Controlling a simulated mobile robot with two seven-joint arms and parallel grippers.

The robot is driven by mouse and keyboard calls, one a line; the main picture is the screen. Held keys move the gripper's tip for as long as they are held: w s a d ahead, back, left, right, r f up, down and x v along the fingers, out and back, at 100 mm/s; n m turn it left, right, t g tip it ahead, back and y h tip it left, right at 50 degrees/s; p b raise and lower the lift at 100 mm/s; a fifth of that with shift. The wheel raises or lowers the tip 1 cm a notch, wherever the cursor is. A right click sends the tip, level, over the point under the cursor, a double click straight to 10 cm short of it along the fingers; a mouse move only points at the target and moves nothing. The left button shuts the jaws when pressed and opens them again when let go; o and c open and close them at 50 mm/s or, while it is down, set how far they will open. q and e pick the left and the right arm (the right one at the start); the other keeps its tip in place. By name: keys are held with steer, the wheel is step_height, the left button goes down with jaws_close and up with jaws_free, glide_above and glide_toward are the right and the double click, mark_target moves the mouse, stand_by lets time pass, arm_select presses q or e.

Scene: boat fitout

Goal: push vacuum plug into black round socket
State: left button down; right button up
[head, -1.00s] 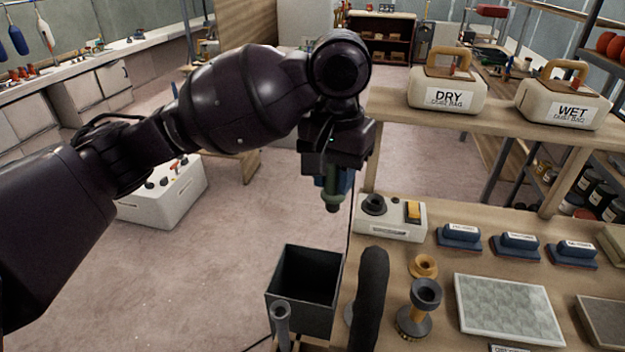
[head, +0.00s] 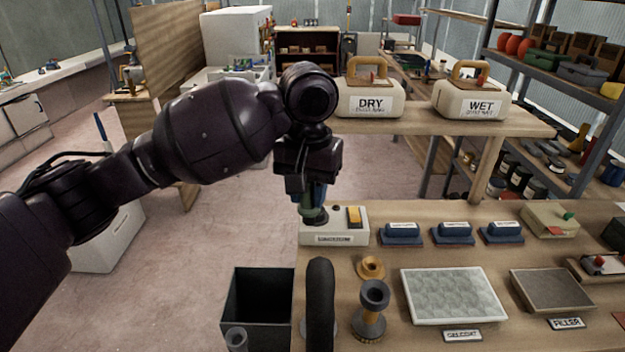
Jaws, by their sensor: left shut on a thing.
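The green vacuum plug (head: 312,213) points downward in my left gripper (head: 312,193), which is shut on it. The plug's lower end is at the black round socket (head: 318,220) on the left part of a white box (head: 335,239). The plug and gripper cover most of the socket, so I cannot tell how deep the plug sits. A yellow switch (head: 353,216) is on the box to the right of the plug. My right gripper is not in view.
Blue sanding blocks (head: 452,231) lie right of the box. A black open bin (head: 258,301), a dark curved hose (head: 320,303) and a grey-topped fitting (head: 373,302) are nearer. The DRY dust bag (head: 368,100) and WET dust bag (head: 477,98) stand on the raised shelf behind.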

arm_select(q)
steer(key=s+a+f+m, duration=0.2)
steer(key=a+f+m, duration=0.2)
steer(key=f+m, duration=0.5)
steer(key=m, duration=0.4)
steer(key=shift+s+a+m, duration=0.2)
steer(key=shift+s+m, duration=0.1)
steer(key=shift+s, duration=0.05)
stand_by(0.9)
